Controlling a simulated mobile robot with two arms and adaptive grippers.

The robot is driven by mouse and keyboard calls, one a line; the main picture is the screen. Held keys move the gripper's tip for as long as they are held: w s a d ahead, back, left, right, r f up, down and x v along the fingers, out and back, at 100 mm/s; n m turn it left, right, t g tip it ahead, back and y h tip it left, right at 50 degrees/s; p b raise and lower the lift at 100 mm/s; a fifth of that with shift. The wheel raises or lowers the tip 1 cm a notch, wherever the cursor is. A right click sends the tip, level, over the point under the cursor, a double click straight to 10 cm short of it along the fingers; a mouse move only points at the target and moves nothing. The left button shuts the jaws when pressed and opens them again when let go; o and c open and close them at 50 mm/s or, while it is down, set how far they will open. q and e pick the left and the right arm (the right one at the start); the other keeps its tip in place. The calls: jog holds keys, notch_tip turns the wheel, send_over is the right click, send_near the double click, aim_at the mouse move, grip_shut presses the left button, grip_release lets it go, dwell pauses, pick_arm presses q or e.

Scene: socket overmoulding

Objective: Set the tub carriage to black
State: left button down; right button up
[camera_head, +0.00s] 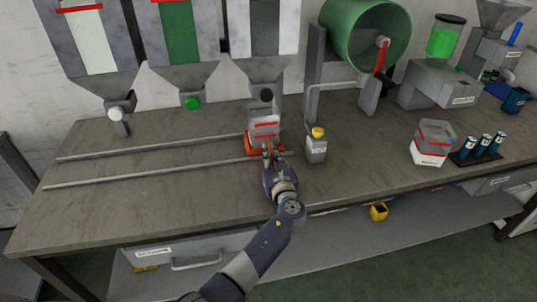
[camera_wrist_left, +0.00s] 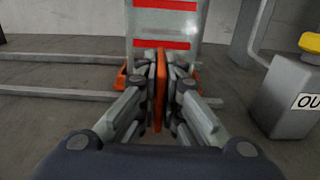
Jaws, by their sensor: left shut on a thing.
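The orange tub carriage (camera_head: 250,148) sits on two rails, at their right end, below the third hopper (camera_head: 287,35) with the dark window strip and black knob (camera_head: 266,95). A clear tub (camera_head: 264,128) with red lines stands upright on it. My left gripper (camera_head: 268,153) is at the carriage's front. In the left wrist view its fingers (camera_wrist_left: 160,80) are closed on both sides of an upright orange handle (camera_wrist_left: 160,100), with the tub (camera_wrist_left: 165,22) just behind. My right gripper is not in view.
The rails (camera_head: 120,178) run clear to the left, below the green-knobbed (camera_head: 191,103) and white-knobbed (camera_head: 115,113) hoppers. A red-lined hexagonal container (camera_head: 432,145) stands further right.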

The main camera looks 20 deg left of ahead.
pick_arm(q)
jog(key=c, duration=1.8)
grip_release()
jog(key=shift+w+d+r, duration=0.15)
jog(key=shift+o, duration=0.2)
jog(key=shift+w+d, duration=0.1)
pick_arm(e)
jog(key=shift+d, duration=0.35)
pick_arm(q)
jog(key=v, duration=1.2)
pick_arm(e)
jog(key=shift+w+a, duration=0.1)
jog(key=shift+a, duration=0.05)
pick_arm(q)
jog(key=shift+f, duration=0.2)
